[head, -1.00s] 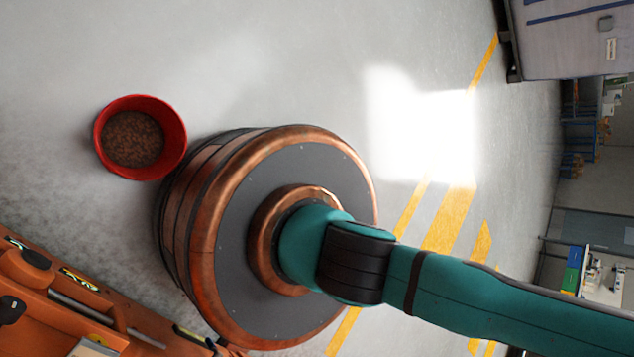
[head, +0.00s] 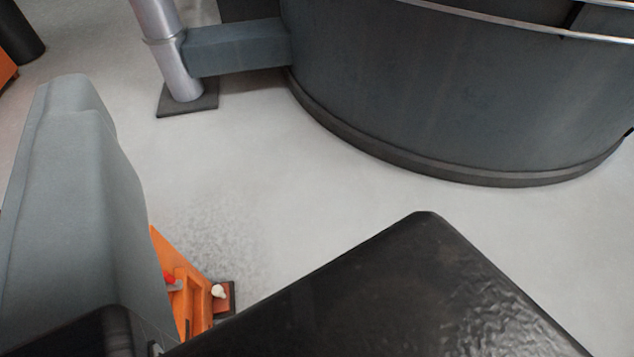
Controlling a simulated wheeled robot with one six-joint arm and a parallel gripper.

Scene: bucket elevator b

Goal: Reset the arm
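My gripper does not show in the head view, and neither do its fingers. I cannot see whether it is open or shut, or whether it holds anything. The arm links and copper-rimmed base seen earlier are not recognisable in this view.
A large dark round tank (head: 450,95) stands at the upper right. A grey beam (head: 237,47) joins it to a metal post (head: 172,50). A grey block (head: 75,215) and black glossy slab (head: 400,300) are close. Orange machinery (head: 190,280) shows between them. Pale floor (head: 290,190) is clear.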

